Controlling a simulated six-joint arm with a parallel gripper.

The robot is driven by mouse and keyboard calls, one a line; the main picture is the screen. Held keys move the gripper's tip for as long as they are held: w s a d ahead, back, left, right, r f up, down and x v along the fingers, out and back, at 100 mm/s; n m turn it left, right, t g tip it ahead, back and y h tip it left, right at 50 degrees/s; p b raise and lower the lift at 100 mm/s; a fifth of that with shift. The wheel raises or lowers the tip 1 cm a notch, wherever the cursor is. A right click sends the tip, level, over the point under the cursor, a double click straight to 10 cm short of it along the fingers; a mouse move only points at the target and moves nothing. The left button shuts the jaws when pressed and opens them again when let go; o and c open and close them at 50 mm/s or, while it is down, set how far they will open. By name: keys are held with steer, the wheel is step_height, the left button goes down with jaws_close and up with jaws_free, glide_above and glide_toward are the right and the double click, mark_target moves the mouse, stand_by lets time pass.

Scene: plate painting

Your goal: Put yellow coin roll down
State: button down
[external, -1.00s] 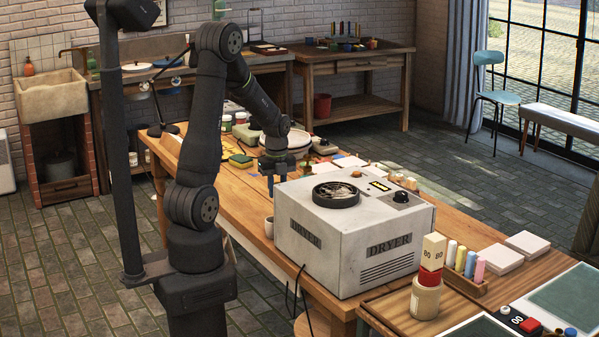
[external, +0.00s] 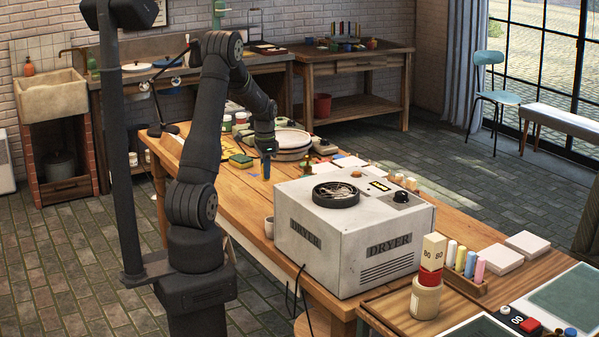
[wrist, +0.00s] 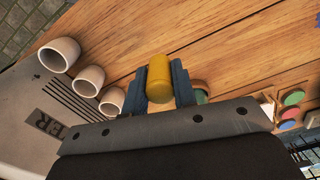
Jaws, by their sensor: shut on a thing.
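The yellow coin roll (wrist: 159,78) shows in the wrist view as a short yellow cylinder between the two blue-grey fingers. My gripper (wrist: 160,84) is shut on it. In the external view my gripper (external: 266,168) points down over the wooden table, behind the dryer and in front of the stacked plates. I cannot make out the roll in that view. Bare wood shows around the roll in the wrist view; whether the roll touches the table cannot be told.
The large grey dryer (external: 350,235) stands at the near part of the table. Three white cups (wrist: 88,80) line up near it in the wrist view. Stacked plates (external: 290,140) and a green-topped sponge (external: 240,161) lie farther back. Bare wood (external: 232,184) is left of my gripper.

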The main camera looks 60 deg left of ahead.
steer(key=shift+a+f+n, duration=0.1)
steer(key=shift+a+n, duration=0.4)
steer(key=shift+a, duration=0.15)
steer(key=s+a+f, duration=0.1)
steer(key=a+f, duration=0.1)
steer(key=a, duration=0.1)
steer(key=s+a+f, duration=0.1)
steer(key=a+f, duration=0.1)
steer(key=a, duration=0.2)
steer(key=s+a+f, duration=0.1)
steer(key=a+f, duration=0.1)
steer(key=a, duration=0.1)
steer(key=shift+s+a+f, duration=0.3)
steer(key=shift+s+f, duration=0.1)
steer(key=shift+f, duration=2)
steer(key=shift+f, duration=0.1)
steer(key=c, duration=1.2)
jaws_free()
steer(key=shift+o, duration=0.2)
step_height(320, 180, up, 12)
